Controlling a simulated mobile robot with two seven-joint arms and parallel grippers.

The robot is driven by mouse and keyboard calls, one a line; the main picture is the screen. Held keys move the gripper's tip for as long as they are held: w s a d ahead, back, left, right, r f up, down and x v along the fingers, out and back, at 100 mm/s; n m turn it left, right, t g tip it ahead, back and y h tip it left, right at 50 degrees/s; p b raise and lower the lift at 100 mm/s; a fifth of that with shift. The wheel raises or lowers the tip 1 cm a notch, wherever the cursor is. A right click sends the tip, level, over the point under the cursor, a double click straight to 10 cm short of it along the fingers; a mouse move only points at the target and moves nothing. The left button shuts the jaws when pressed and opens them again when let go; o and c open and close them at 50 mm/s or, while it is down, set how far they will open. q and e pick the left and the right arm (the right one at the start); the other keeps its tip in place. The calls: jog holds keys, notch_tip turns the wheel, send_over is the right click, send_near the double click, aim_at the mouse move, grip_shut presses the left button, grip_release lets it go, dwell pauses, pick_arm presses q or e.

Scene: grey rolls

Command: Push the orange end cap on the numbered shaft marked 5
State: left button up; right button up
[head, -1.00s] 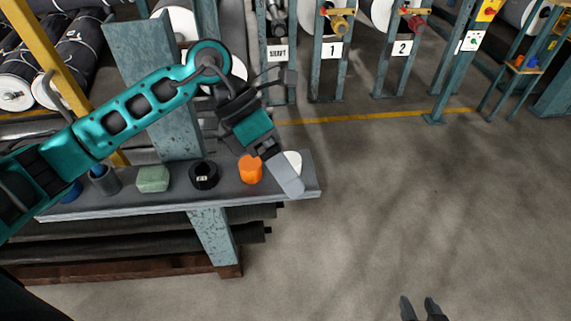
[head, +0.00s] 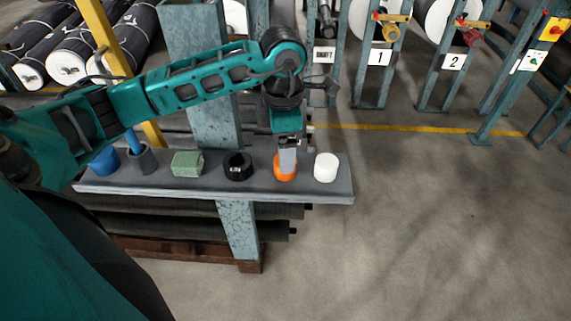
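The orange end cap (head: 285,174) stands on the grey shelf (head: 335,190), between a black ring and a white cylinder. My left gripper (head: 287,160) points down right at the cap. A pale finger overlaps the cap's upper part in the head view. I cannot tell whether the fingers touch the cap or have closed on it. My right gripper is out of view. No shaft marked 5 is in view.
The shelf also holds a white cylinder (head: 326,167), a black ring (head: 237,166), a green block (head: 187,163), a grey cup (head: 142,159) and a blue item (head: 104,161). A blue-grey post (head: 212,110) rises behind it. Open floor (head: 430,220) lies to the right.

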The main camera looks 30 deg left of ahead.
pick_arm(q)
notch_tip(320, 180, down, 5)
jog(key=shift+w+f, duration=0.1)
jog(key=c, duration=1.1)
